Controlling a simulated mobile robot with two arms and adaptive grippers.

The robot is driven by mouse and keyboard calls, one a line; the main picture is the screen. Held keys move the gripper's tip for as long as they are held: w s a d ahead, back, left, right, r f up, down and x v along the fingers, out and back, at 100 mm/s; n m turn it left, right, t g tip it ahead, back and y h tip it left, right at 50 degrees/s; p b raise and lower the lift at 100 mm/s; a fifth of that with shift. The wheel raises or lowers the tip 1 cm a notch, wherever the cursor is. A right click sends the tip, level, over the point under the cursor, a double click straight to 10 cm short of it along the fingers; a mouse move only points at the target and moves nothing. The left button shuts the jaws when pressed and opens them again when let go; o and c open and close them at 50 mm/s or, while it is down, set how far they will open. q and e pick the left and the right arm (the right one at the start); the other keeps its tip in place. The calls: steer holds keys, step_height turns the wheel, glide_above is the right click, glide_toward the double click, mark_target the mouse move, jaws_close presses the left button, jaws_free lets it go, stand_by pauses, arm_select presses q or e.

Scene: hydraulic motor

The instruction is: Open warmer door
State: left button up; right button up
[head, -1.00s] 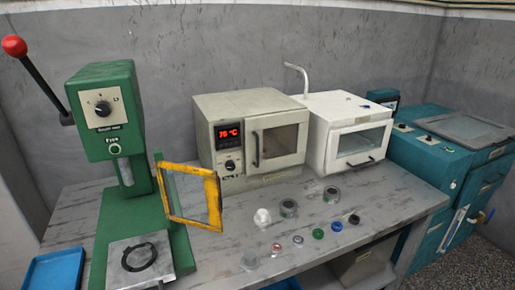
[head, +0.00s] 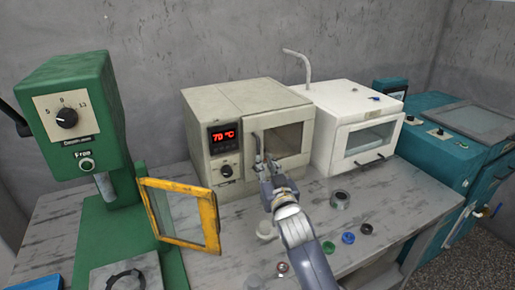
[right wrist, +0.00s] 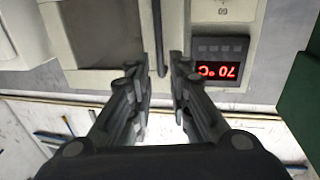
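The warmer (head: 195,140) is a beige box on the bench with a red "70 °C" display (head: 223,137). Its windowed door (head: 292,112) is shut, with a dark vertical handle (head: 257,146) on the door's left side. My right gripper (head: 264,168) is at the handle's lower part. In the right wrist view, its two fingers (right wrist: 158,70) are apart on either side of the handle (right wrist: 158,25), with a gap showing between them; contact cannot be told. My left gripper is out of view.
A green press (head: 70,85) with a yellow-framed guard (head: 208,222) stands to the left. A white oven (head: 340,125) is close on the warmer's right. Small parts, including a green ring (head: 327,247) and a blue ring (head: 348,238), lie on the bench in front.

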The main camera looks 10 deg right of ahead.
mark_target(259, 151)
steer(key=w, duration=0.3)
steer(key=shift+w+f, duration=0.1)
steer(key=shift+w, duration=0.75)
steer(key=w, duration=0.3)
steer(key=shift+p, duration=0.35)
steer(key=shift+w, duration=0.65)
steer(key=shift+w+f, duration=0.1)
steer(key=shift+w, duration=0.05)
jaws_close()
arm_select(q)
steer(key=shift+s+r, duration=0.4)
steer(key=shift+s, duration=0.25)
